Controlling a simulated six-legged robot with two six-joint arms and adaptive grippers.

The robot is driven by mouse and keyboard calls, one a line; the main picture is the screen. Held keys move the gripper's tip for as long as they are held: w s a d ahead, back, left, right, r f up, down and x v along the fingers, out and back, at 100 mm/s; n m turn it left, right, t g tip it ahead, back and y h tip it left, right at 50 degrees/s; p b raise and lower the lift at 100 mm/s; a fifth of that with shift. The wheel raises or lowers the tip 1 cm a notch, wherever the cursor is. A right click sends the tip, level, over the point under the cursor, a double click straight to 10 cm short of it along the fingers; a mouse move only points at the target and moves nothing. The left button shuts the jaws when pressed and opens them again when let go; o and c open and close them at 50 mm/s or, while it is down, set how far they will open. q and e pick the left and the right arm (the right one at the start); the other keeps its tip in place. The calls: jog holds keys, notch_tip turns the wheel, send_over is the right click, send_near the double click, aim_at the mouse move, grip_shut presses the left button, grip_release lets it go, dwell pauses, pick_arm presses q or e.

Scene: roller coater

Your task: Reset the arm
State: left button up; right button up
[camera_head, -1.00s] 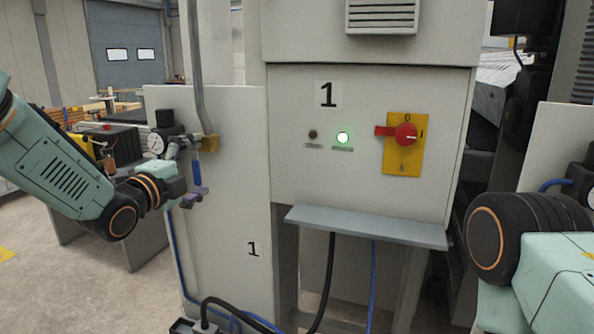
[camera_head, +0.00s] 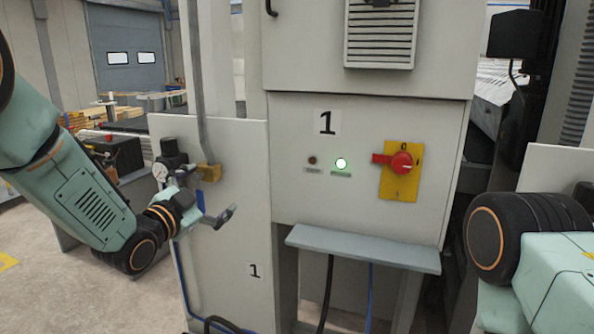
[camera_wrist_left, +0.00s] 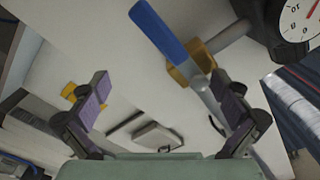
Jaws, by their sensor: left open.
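My left arm comes in from the left in the head view. Its gripper (camera_head: 222,212) is in front of the white side panel (camera_head: 235,165), right of the pressure gauge. In the left wrist view the two purple-padded fingers (camera_wrist_left: 165,108) are spread apart with nothing held between them. A blue valve handle (camera_wrist_left: 160,32) on a brass fitting (camera_wrist_left: 190,65) lies beyond the fingers in that view. My right arm shows only in part at the right edge of the head view, and its gripper is out of view.
The grey cabinet marked 1 has a red rotary switch (camera_head: 402,163) on a yellow plate and a lit green lamp (camera_head: 341,164). A grey shelf (camera_head: 362,248) juts out below. The gauge (camera_head: 160,172) and a vertical pipe (camera_head: 197,80) are close to my left gripper.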

pick_arm(q)
jog(key=shift+d+r+n+p, duration=0.15)
jog(key=shift+r+n+p, duration=0.15)
jog(key=shift+n+p, duration=0.65)
pick_arm(e)
jog(key=shift+w+r+b, duration=0.3)
jog(key=shift+w+r, duration=0.1)
jog(key=shift+r, duration=0.4)
pick_arm(q)
jog(key=shift+n, duration=0.35)
pick_arm(e)
jog(key=shift+w, duration=0.1)
pick_arm(q)
jog(key=shift+s, duration=0.1)
